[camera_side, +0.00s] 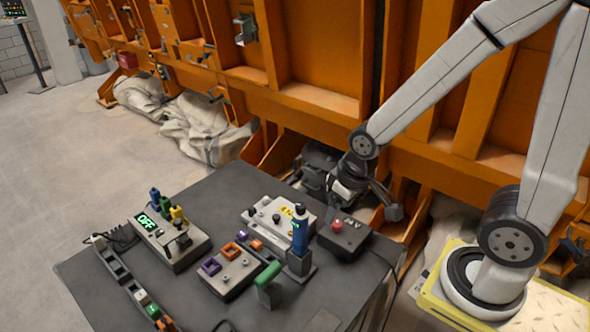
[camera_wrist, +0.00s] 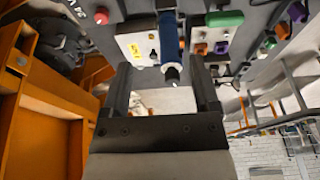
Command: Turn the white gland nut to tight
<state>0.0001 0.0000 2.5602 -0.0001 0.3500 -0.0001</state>
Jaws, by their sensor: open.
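I cannot tell for certain which part is the white gland nut. Small white pieces show in the side view on the dark strip at the left of the table: one at its far end (camera_side: 98,240) and one nearer (camera_side: 141,296). My gripper (camera_side: 362,196) hangs beyond the table's back right edge, near the orange wall. In the wrist view my gripper (camera_wrist: 163,78) has its two dark fingers wide apart, with nothing held between them. A blue upright tool (camera_side: 300,232) stands in a holder on the table, apart from the fingers.
A grey box with an OFF display (camera_side: 168,240) carries blue and yellow parts. A box with purple and orange parts (camera_side: 232,272), a green handle (camera_side: 268,283), a plate with a yellow label (camera_side: 272,217) and a red-button box (camera_side: 343,238) crowd the table (camera_side: 205,187). The orange wall (camera_side: 320,60) stands behind.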

